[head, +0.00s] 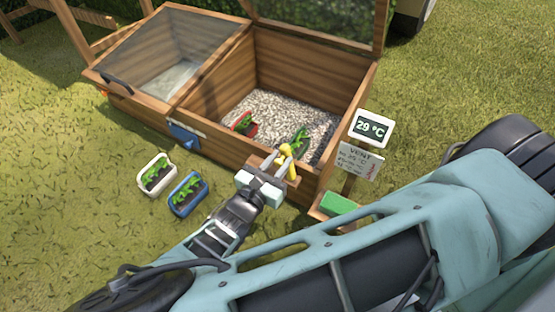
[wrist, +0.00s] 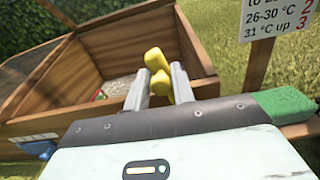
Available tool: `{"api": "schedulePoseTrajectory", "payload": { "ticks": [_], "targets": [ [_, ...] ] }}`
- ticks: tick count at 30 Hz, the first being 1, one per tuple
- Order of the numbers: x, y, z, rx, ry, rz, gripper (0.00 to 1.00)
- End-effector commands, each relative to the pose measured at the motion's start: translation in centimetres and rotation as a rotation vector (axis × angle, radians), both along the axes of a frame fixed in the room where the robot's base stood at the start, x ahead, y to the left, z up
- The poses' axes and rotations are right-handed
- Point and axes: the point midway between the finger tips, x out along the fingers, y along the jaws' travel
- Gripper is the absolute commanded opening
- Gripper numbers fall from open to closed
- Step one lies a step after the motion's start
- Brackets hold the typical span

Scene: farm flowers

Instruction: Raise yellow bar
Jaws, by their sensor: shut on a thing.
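The yellow bar (head: 289,153) is at the front wall of the right compartment of the wooden cold frame (head: 215,148). My gripper (head: 278,172) reaches it from the front and is shut on it. In the wrist view the yellow bar (wrist: 156,60) shows between the two grey fingers (wrist: 159,88), with its rounded end standing above them. Its lower part is hidden by the fingers and the gripper body. The right lid (head: 315,22) is raised; the left glass lid (head: 170,52) is down.
A red tray (head: 243,124) and a green plant (head: 300,141) sit on the right compartment's gravel. White (head: 157,174) and blue (head: 188,194) planters stand on the grass. A 29 °C display (head: 371,128), a vent sign (head: 360,160) and a green block (head: 340,204) are at the right.

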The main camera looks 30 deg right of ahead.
Motion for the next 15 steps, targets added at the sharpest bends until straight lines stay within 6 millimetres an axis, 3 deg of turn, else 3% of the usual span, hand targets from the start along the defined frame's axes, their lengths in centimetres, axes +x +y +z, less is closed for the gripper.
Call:
{"api": "schedulePoseTrajectory", "payload": {
  "ticks": [5, 15],
  "targets": [
    [-0.6, -0.3, 0.9, 0.056, -0.078, 0.005, 0.0],
    [-1.7, -1.1, 0.5, 0.151, -0.218, 0.006, 0.0]
  ]
}}
